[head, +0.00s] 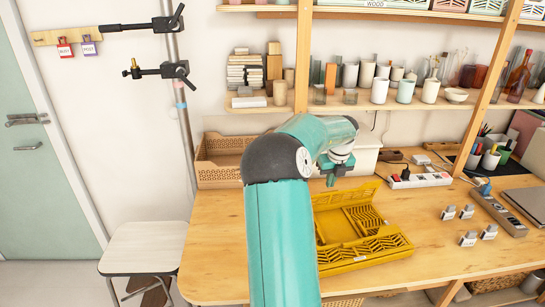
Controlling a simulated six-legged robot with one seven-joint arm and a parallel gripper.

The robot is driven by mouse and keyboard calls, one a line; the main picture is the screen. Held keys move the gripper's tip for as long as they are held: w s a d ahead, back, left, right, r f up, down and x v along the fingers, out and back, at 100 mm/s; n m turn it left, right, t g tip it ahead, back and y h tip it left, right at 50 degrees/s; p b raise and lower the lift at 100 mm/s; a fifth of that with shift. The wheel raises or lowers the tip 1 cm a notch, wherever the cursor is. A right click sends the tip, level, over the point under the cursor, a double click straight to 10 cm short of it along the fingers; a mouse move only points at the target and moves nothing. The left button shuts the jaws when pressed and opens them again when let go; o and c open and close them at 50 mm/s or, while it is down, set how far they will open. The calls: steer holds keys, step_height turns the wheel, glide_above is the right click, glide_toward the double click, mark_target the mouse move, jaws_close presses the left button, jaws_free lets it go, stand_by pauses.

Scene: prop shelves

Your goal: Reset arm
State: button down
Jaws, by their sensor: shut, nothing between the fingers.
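My teal arm rises from the bottom of the head view, bends at a dark elbow and reaches away over the wooden desk. My gripper (331,178) is at its far end, small and partly hidden by the wrist. It points down above the back of the desk, in front of a white box (362,158). Its fingers look shut, and I see nothing held in them.
An open yellow organizer case (365,252) lies on the desk below and right of my gripper. A tan crate (218,172) stands back left. Shelves with vases and cups (380,90) hang above. A power strip (420,181) lies right. A white stool (146,246) stands left.

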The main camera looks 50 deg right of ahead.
steer(key=w+a+r+n+t+y, duration=0.1)
steer(key=w+a+r+n, duration=0.2)
steer(key=a+n, duration=0.5)
steer(key=w+a+r+n+t, duration=0.1)
steer(key=w+a+r+n, duration=0.3)
steer(key=a, duration=0.8)
steer(key=w+a+r+n+y, duration=0.1)
steer(key=w+a+r+n, duration=0.15)
steer(key=a+n, duration=0.6)
steer(key=s+a+n, duration=0.4)
steer(key=a+n, duration=0.3)
steer(key=a, duration=0.2)
steer(key=s+a+n+t, duration=0.1)
steer(key=s+a+n, duration=0.3)
steer(key=a+n, duration=0.4)
steer(key=s+a+r+n, duration=0.1)
steer(key=s+a+n, duration=0.3)
steer(key=a+n, duration=0.4)
steer(key=a, duration=0.3)
steer(key=shift+s+a+t+h, duration=0.15)
steer(key=shift+a+t+h, duration=0.15)
steer(key=shift+a+t, duration=0.1)
